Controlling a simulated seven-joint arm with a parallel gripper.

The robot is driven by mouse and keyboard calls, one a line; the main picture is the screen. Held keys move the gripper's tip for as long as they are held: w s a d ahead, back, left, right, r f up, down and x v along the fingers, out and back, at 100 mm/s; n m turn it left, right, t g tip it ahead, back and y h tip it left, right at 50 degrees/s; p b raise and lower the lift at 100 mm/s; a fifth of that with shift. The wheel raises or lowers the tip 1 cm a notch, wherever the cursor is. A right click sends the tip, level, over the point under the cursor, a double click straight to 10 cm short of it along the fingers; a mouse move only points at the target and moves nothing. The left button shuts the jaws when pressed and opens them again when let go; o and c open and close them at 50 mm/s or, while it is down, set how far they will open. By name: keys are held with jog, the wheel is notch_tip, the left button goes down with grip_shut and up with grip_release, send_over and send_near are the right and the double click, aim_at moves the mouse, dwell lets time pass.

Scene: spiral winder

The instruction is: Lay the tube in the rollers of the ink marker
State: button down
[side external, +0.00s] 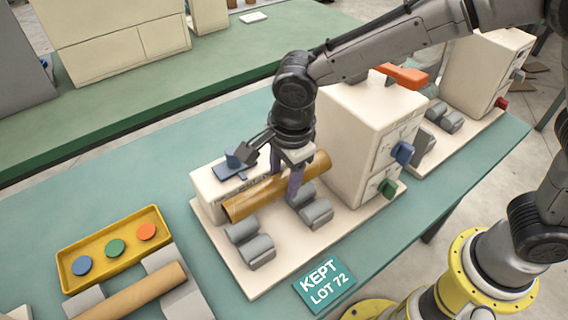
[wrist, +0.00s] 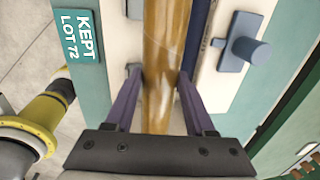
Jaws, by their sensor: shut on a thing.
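A glossy amber-brown tube (side external: 258,196) lies lengthwise in my gripper (side external: 296,182). In the wrist view the tube (wrist: 163,50) runs between the two purple fingers of my gripper (wrist: 160,78), which are shut on it. The tube appears over the cream base of the middle machine, beside its low back block. Two pairs of grey rollers (side external: 258,250) are on this base, in front of the tube in the side view. A blue marker part (side external: 234,160) is on the back block. I cannot tell whether the tube touches the rollers.
The tall cream housing (side external: 362,135) with a blue knob (side external: 402,153) and a green knob stands close to the tube's right end. A yellow tray (side external: 113,248) with coloured discs and a grey rest with another tube (side external: 135,292) are at left. A "KEPT LOT 72" plate (side external: 325,288) lies in front.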

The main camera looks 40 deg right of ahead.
aim_at(287, 181)
jog(key=shift+f, duration=4.2)
jog(key=shift+c, duration=0.8)
grip_release()
jog(key=r, duration=0.4)
jog(key=s+r, duration=0.1)
jog(key=r, duration=0.8)
jog(key=shift+s+r, duration=0.35)
jog(key=shift+s, duration=0.05)
jog(key=shift+r, duration=0.1)
